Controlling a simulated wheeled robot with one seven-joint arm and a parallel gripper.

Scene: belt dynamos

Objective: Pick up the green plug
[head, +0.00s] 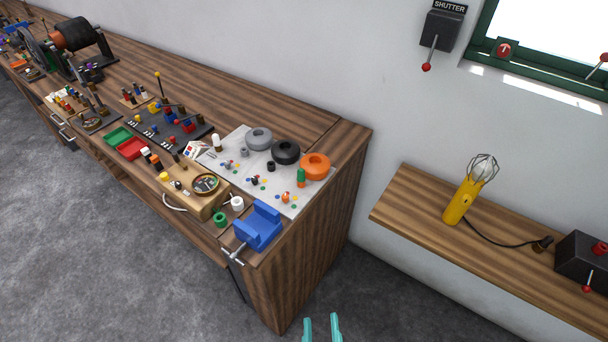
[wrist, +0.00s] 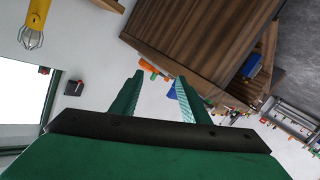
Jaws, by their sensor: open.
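Two green pieces show at the near end of the bench in the head view. An upright green cylinder (head: 301,177) stands on the white sheet (head: 248,136), in front of an orange ring (head: 315,165). A short round green piece (head: 220,219) sits near the front edge, beside a white one (head: 237,203). I cannot tell for sure which is the green plug. My gripper (head: 321,318) is at the bottom of the head view, apart from the bench, to the right of its end. In the wrist view my gripper (wrist: 160,76) is open and empty.
A blue vise (head: 259,226) stands at the bench's near corner. Grey (head: 258,138) and black (head: 286,151) rings line the sheet's back. A wooden block (head: 185,196) is left of the vise. A shelf (head: 400,202) with a yellow lamp (head: 459,202) is on the right wall.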

